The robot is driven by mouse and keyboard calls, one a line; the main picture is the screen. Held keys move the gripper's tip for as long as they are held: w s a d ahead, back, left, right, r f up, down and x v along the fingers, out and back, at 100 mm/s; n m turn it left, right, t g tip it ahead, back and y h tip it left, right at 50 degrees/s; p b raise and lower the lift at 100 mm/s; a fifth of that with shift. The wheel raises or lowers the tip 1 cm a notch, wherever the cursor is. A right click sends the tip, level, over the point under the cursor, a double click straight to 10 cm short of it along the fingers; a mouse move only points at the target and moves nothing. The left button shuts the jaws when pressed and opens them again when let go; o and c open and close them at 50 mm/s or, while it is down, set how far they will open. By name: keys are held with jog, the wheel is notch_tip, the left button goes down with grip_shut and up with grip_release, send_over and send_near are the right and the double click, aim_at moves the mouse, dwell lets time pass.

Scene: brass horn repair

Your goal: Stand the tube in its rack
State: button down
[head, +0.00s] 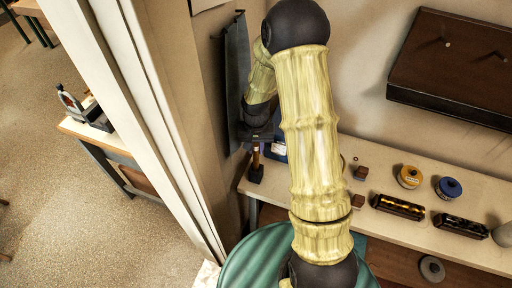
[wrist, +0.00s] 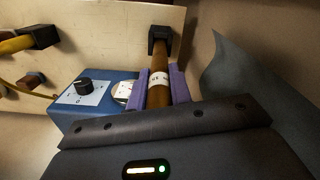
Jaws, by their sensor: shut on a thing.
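The tube (wrist: 159,62) is brown and brass-coloured with a white label band. My gripper (wrist: 161,88) is shut on it, with purple fingers on both sides near the label. In the head view the tube (head: 256,157) hangs upright below my gripper (head: 259,140) at the bench's left end. The tube's far end meets a small dark block (wrist: 161,38), which also shows on the bench in the head view (head: 256,174). I cannot tell whether the tube is inside the block or only touching it, or whether this block is the rack.
A blue box with a black knob (wrist: 84,88) and a dial stands left of the tube, close to my fingers. A dark grey sheet (wrist: 240,80) is at right. Yellow (head: 409,177) and blue (head: 449,187) tins and dark trays (head: 398,207) stand farther right on the bench (head: 480,188).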

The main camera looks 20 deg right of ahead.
notch_tip(320, 180, up, 6)
jog(key=p, duration=0.3)
jog(key=shift+f+p, duration=0.2)
jog(key=shift+p, duration=0.15)
dwell(0.3)
notch_tip(320, 180, up, 5)
jog(key=n+p, duration=0.3)
jog(key=n, duration=0.4)
jog(key=shift+r+p, duration=0.1)
jog(key=shift+p, duration=0.25)
jog(key=shift+w, duration=0.1)
